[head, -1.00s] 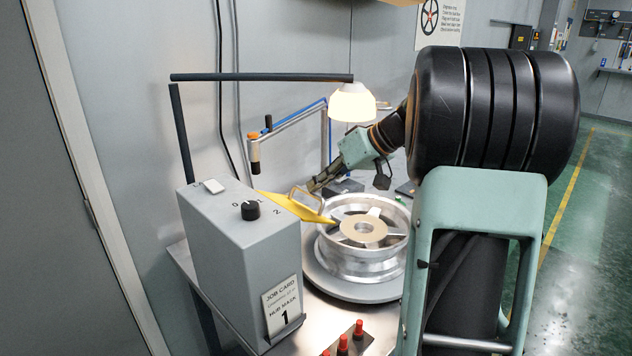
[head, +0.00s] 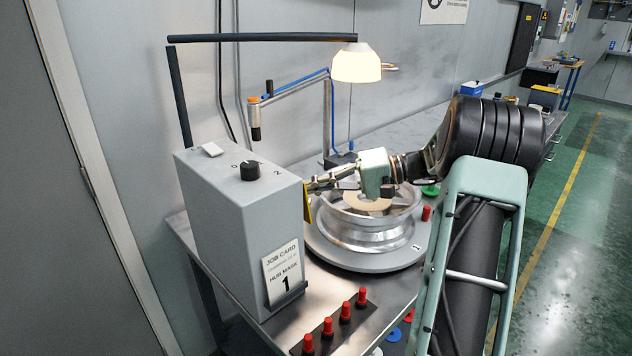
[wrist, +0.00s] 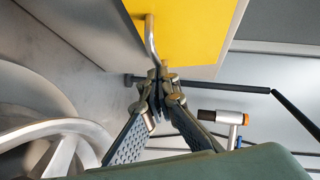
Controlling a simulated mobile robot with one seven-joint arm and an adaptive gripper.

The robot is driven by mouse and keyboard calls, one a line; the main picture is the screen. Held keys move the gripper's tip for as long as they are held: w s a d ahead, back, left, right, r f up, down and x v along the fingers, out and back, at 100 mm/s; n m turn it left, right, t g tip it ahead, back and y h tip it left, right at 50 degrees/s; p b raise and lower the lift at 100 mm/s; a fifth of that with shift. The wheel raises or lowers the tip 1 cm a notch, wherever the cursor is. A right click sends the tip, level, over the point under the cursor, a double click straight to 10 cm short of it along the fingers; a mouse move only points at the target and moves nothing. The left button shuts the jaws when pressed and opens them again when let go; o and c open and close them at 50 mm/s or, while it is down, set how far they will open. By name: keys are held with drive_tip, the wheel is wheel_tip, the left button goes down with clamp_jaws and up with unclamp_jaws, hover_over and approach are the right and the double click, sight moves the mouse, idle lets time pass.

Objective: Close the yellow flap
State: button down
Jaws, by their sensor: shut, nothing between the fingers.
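The yellow flap (head: 307,203) shows as a narrow upright strip at the right side of the grey box (head: 225,215). I cannot tell whether it lies fully flush. In the wrist view the flap (wrist: 190,35) fills the top middle, with a bent metal handle (wrist: 151,42) on it. My gripper (head: 311,186) is at the flap, reaching in from the right over the wheel. In the wrist view my gripper (wrist: 160,78) is shut and empty, its fingertips at the handle's lower end. I cannot tell whether they touch it.
A silver wheel (head: 350,235) sits on a round grey turntable (head: 395,262) under my arm. A lit lamp (head: 356,66) hangs above, and a jointed probe arm (head: 290,90) stands behind. Red-topped pegs (head: 345,312) stand in a strip at the front.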

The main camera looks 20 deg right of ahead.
drive_tip(key=shift+s+a+f+m+y+b, duration=0.25)
drive_tip(key=shift+a+f+m+y+b, duration=0.1)
drive_tip(key=shift+a+f+m+y, duration=0.25)
drive_tip(key=shift+r, duration=0.1)
idle(0.4)
